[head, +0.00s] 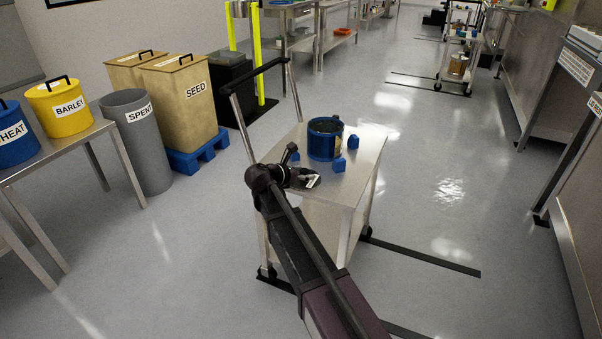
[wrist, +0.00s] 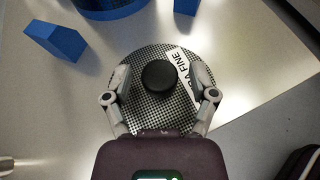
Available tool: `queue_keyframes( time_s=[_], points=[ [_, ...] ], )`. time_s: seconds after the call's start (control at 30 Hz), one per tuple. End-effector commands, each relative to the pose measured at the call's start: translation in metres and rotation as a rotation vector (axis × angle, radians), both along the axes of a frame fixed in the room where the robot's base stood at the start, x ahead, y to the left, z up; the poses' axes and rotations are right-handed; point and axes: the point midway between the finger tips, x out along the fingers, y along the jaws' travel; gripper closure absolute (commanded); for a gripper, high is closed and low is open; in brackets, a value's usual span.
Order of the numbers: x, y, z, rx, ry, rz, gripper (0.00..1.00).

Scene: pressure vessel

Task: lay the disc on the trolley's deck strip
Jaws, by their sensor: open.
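The disc (wrist: 160,108) is a round, fine dark mesh plate with a black knob (wrist: 158,75) at its centre and a white label that reads "...RA FINE". It appears to lie flat on the metal deck of the trolley (wrist: 262,100), close to the near edge. In the head view my gripper (head: 305,178) is low over the near end of the trolley deck (head: 362,150), and the disc is mostly hidden by it. In the wrist view my gripper (wrist: 163,78) is open, its fingers over the disc on either side of the knob, with gaps between them and the knob.
A blue round vessel (head: 325,140) stands on the deck behind the disc, with blue blocks (head: 339,164) around it. The trolley's push handle (head: 255,77) rises at the left. Bins and a table stand further left. The floor right of the trolley is clear.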

Motion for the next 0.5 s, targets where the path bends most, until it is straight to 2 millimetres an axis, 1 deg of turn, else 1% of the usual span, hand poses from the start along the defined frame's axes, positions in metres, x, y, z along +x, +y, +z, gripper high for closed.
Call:
queue_keyframes(
  time_s=[0.37, 0.5],
  points=[
    [0.0, 0.0, 0.005, 0.0, 0.0, 0.0, 0.26],
    [-0.01, 0.009, 0.01, 0.0, 0.0, 0.0, 0.26]
  ],
)
